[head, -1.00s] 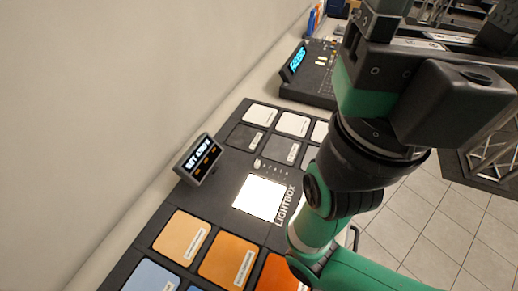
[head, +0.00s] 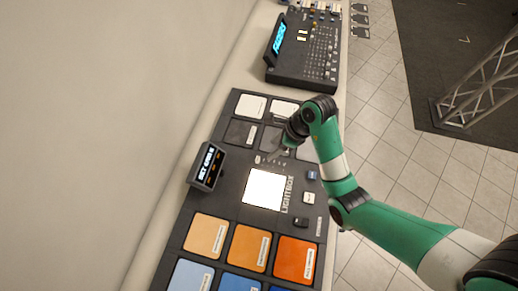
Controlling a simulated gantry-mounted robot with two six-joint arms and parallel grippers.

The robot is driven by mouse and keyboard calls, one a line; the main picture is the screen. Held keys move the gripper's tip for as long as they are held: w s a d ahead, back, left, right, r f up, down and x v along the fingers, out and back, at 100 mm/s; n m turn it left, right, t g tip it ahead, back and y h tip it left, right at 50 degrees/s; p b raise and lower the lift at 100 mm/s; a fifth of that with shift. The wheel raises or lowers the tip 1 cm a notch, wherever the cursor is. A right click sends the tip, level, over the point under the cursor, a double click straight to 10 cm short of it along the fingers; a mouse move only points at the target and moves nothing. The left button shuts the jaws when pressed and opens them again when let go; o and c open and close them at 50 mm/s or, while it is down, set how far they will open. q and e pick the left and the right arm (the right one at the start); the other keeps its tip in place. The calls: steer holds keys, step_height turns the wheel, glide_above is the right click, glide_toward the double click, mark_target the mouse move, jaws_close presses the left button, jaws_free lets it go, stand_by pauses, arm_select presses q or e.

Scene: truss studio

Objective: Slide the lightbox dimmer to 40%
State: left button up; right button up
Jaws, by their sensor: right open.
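The lightbox (head: 264,189) is a bright white lit square on the dark panel, with "LIGHTBOX" printed along its right side. A small pale knob (head: 257,159), which looks like the dimmer's slider, sits just above the lightbox beside a row of small marks. My right gripper (head: 271,156) is small and dark in the head view, pointing down at the panel just right of the knob. It is open, and whether it touches the knob cannot be told. A small tilted display (head: 207,165) stands left of the lightbox; its text is too small to read surely. My left gripper is not in view.
Orange swatches (head: 248,248) and blue swatches lie below the lightbox, white and grey ones above. Small dark and white blocks (head: 308,198) lie on the right. A console (head: 303,55) with a blue screen stands behind. A wall rises at left.

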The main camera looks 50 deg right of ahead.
mark_target(259, 159)
steer(key=b+x, duration=0.1)
steer(key=x, duration=0.3)
steer(key=b+x, duration=0.1)
steer(key=x, duration=0.2)
steer(key=b+x, duration=0.2)
steer(key=x, duration=0.2)
steer(key=shift+w+f, duration=0.25)
steer(key=shift+w, duration=0.1)
jaws_close()
stand_by(0.8)
